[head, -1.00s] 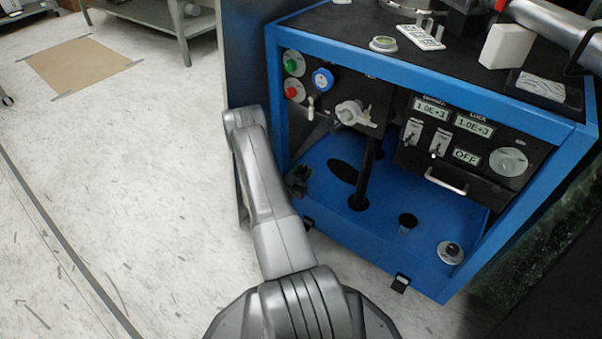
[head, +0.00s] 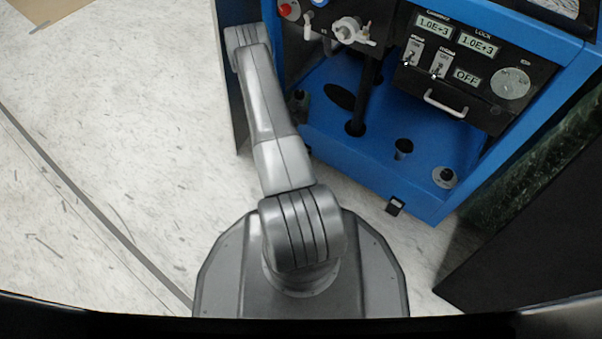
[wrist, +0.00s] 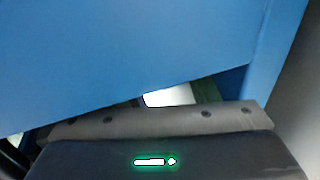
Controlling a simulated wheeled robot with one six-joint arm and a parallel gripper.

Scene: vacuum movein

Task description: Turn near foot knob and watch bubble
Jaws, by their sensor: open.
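The blue cabinet (head: 340,85) stands at the upper right of the head view. A small dark foot piece (head: 394,206) shows at its lower front edge; I cannot tell whether this is the near foot knob. The bubble is out of view. My gripper (wrist: 157,120) shows only as a grey bar and dark housing low in the wrist view, close to a large blue panel (wrist: 120,60). Its fingertips are hidden and no knob shows between them. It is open. In the head view my arm covers the cabinet's left side.
The cabinet holds a control panel (head: 478,80) with displays and switches, a white valve (head: 352,30) and a black post (head: 364,95). A silver disc with a dark knob (head: 445,177) sits on its blue floor. Pale floor (head: 110,150) is clear at left.

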